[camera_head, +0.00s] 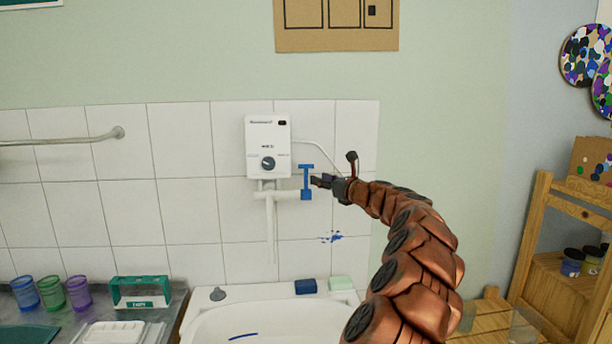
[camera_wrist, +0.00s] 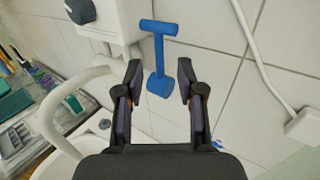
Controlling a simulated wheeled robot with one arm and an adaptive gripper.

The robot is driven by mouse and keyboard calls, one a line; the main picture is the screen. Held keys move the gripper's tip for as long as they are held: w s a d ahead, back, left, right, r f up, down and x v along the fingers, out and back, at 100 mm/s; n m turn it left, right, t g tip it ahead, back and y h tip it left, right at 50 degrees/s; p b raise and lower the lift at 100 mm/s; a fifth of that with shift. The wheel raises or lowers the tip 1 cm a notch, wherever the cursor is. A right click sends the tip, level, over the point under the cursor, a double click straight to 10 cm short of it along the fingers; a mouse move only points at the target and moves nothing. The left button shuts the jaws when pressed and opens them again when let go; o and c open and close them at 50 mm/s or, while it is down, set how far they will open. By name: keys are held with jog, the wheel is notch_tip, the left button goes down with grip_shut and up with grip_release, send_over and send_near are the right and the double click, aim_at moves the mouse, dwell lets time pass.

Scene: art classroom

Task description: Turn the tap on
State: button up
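The tap has a blue T-shaped handle (camera_head: 306,181) on a white pipe, under a white water heater (camera_head: 267,146) on the tiled wall. My gripper (camera_head: 317,181) is just right of the handle in the head view. In the wrist view my gripper (camera_wrist: 160,82) is open, with its two dark fingers apart. The blue handle (camera_wrist: 158,58) shows between and beyond the fingertips, with its crossbar above and its round base lower down. No finger visibly touches it. The white spout (camera_head: 270,232) points down over the sink (camera_head: 270,322).
A blue sponge (camera_head: 305,286) and a pale green one (camera_head: 340,283) lie on the sink's back rim. Cups (camera_head: 51,292) and a green box (camera_head: 140,291) stand on the left counter. A wooden shelf (camera_head: 532,240) is at right. A white cable fitting (camera_wrist: 302,127) is on the wall.

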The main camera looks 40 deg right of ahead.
aim_at(307, 175)
jog(key=shift+w+d+p, duration=0.15)
jog(key=shift+w+p, duration=0.8)
jog(key=shift+w, duration=2.9)
grip_shut()
